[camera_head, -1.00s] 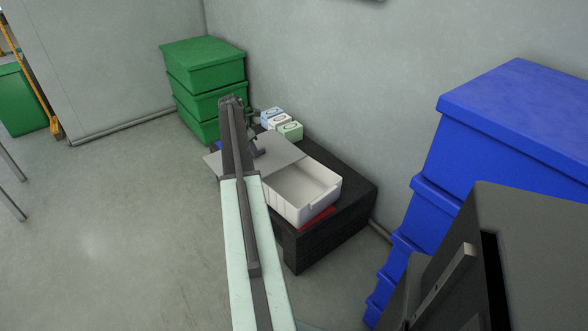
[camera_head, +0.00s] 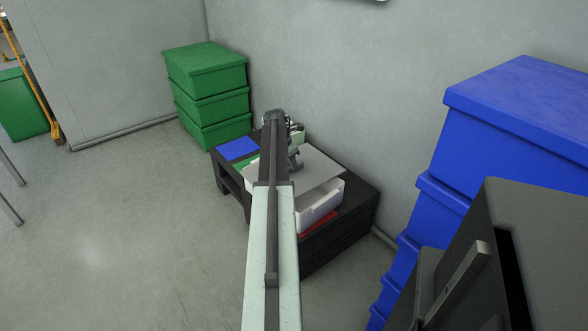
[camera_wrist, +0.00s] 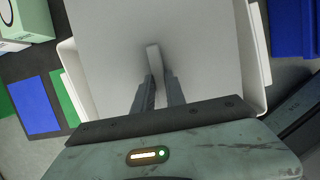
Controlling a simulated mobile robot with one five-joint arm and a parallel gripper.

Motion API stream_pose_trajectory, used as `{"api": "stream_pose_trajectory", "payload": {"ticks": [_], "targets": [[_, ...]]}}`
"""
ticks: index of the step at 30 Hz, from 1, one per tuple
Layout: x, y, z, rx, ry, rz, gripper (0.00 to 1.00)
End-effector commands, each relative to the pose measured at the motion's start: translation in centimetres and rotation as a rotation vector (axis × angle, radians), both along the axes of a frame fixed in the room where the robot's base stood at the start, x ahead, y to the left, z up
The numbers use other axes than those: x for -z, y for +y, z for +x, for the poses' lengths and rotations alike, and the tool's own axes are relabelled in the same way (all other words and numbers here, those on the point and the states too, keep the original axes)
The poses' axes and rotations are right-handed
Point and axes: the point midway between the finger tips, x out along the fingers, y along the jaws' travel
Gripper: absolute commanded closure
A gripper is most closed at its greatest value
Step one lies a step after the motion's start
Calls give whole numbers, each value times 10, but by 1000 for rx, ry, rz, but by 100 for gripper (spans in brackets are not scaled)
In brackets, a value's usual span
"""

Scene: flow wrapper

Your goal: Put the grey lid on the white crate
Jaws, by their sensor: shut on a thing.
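The grey lid (camera_head: 318,168) is over the white crate (camera_head: 318,207) and hides most of its opening. In the wrist view, the lid (camera_wrist: 205,45) fills the middle, and the crate's rim (camera_wrist: 74,78) shows past its left and right sides. The lid looks slightly turned against the crate. I cannot tell whether the lid touches the rim. My gripper (camera_head: 294,160) is partly hidden behind my arm in the head view. In the wrist view, my gripper (camera_wrist: 158,82) is shut on the lid's upright handle (camera_wrist: 154,58).
The crate stands on a low black table (camera_head: 345,222) with a blue mat (camera_head: 238,149), a green mat and a red mat. Small cartons (camera_wrist: 25,20) are behind. Green boxes (camera_head: 212,95) stand back left; blue boxes (camera_head: 515,125) stand right. The floor at left is clear.

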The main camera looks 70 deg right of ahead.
Motion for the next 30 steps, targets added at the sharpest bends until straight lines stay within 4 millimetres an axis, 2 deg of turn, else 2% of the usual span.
{"api": "stream_pose_trajectory", "payload": {"ticks": [1,8,14,15,17,18,26,30], "targets": [[15,0,0,0,0,0,100],[11,0,0,1,0,0,100],[17,0,-1,1,1,0,100],[18,0,-1,1,1,0,81],[16,0,-1,2,0,0,65],[16,0,-1,2,0,0,62],[16,-1,-1,2,0,0,62],[10,-1,-1,2,0,0,62]]}}
